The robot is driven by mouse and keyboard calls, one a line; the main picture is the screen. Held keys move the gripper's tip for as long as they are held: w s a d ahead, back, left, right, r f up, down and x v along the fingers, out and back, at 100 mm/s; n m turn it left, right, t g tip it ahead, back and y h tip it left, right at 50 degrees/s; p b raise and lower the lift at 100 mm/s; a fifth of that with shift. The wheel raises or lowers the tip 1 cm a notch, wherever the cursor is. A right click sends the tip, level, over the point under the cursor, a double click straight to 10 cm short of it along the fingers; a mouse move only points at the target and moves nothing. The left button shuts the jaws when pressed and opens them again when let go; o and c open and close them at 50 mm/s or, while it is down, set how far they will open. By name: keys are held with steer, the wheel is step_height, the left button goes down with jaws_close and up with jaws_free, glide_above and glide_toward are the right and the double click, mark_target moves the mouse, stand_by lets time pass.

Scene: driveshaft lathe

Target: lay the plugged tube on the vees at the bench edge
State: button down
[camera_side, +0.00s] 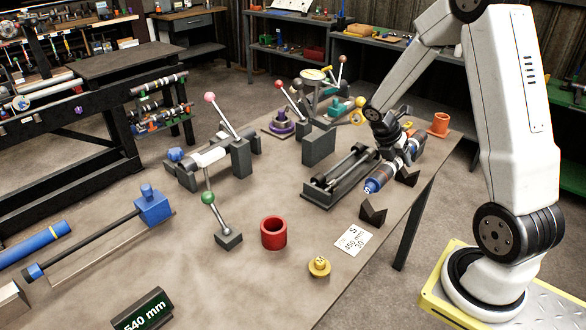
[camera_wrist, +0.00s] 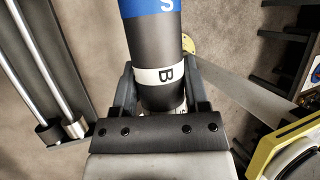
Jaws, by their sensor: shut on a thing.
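My gripper (camera_side: 392,140) is shut on the tube (camera_side: 380,178), which is dark with a blue band and pale bands. The wrist view shows the tube (camera_wrist: 155,50) between the two fingers (camera_wrist: 162,88), with an "S" on the blue and a "B" on a white band. In the side view the tube slants with its blue end toward the camera. One dark vee block (camera_side: 372,213) stands near the bench edge, and another (camera_side: 406,178) stands farther back beside the tube. The tube appears above the bench; its exact height over the vees is unclear. I cannot make out the vees in the wrist view.
A dark two-rod rack (camera_side: 345,176) stands left of the tube, also at left in the wrist view (camera_wrist: 45,80). A white card (camera_side: 352,240), a yellow flanged piece (camera_side: 319,267) and a red cup (camera_side: 273,233) lie nearer.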

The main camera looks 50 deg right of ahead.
steer(key=shift+f, duration=4.75)
jaws_free()
steer(key=shift+a, duration=0.1)
steer(key=shift+v, duration=3.95)
